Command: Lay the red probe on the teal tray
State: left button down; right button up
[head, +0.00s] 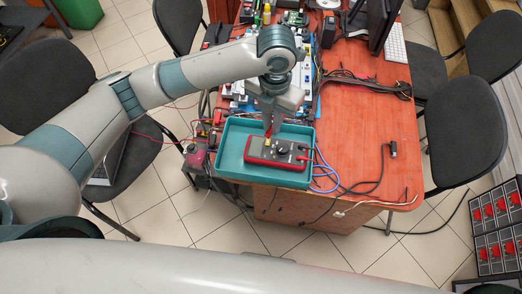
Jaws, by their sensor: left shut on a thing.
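The teal tray (231,158) sits at the front left of the orange-brown table. A red-and-black meter (262,150) with a dial lies in it. My left gripper (269,124) points down over the tray's back part, behind the meter. It is shut on the red probe (268,132), of which only a small red piece shows below the fingers. I cannot tell whether the probe touches the tray floor. My right gripper is not in view.
Blue cable loops (327,178) and black cables (375,185) lie right of the tray on the table (365,130). Electronics, a monitor and a keyboard (396,42) fill the back. Chairs stand around it. The table's right middle is mostly clear.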

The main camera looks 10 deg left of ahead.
pick_arm(q)
jog(key=a+f+p, duration=0.1)
jog(key=a+f, duration=0.1)
jog(key=a, duration=0.2)
jog(key=a+f+p, duration=0.1)
jog(key=a+f, duration=0.1)
jog(key=a, duration=0.1)
jog(key=a+f+p, duration=0.2)
jog(key=a+f, duration=0.1)
jog(key=a, duration=0.1)
jog(key=shift+s+a, duration=0.35)
jog(key=shift+s, duration=0.05)
jog(key=shift+f+p, duration=0.75)
jog(key=shift+f, duration=1.25)
jog(key=shift+f, duration=0.25)
